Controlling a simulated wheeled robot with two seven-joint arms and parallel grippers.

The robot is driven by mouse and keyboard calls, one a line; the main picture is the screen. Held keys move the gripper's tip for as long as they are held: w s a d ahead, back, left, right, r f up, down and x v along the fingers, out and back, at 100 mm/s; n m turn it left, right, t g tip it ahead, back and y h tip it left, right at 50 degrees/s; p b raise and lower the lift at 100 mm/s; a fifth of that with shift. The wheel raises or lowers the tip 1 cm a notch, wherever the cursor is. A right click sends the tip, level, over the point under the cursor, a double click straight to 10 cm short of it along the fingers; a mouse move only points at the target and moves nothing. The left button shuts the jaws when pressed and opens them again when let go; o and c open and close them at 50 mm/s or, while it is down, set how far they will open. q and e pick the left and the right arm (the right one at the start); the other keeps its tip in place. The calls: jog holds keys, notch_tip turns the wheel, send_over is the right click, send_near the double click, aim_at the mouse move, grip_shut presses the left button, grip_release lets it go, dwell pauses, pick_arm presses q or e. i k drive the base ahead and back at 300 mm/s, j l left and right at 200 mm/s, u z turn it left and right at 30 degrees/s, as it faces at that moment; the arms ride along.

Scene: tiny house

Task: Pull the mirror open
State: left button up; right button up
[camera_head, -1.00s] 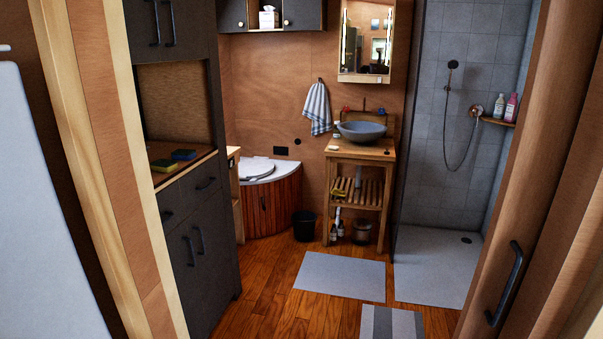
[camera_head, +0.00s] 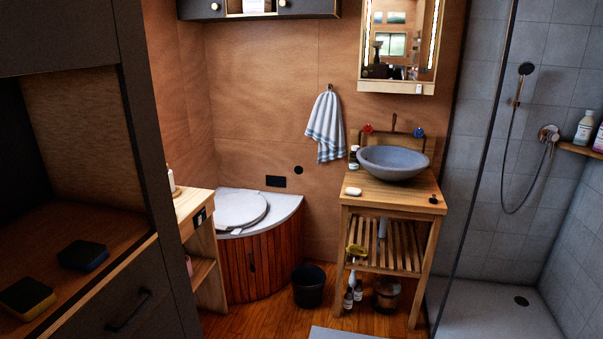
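The mirror (camera_head: 399,40) hangs on the wooden back wall above the sink, right of centre at the top of the view. It is the front of a wooden-framed cabinet with lit strips down both sides, and its top edge is cut off by the picture. It looks closed, flat against the cabinet. Neither of my grippers shows in the head view.
A washstand (camera_head: 386,193) with a grey bowl sink (camera_head: 393,163) stands below the mirror. A dark cabinet (camera_head: 150,160) is close on the left. A glass shower edge (camera_head: 478,170) stands right. A bin (camera_head: 308,287) sits on the floor beside the washstand.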

aim_at(399, 40)
jog(key=i, duration=1.2)
jog(key=i+z, duration=0.1)
jog(key=i, duration=1.1)
jog(key=j, duration=0.1)
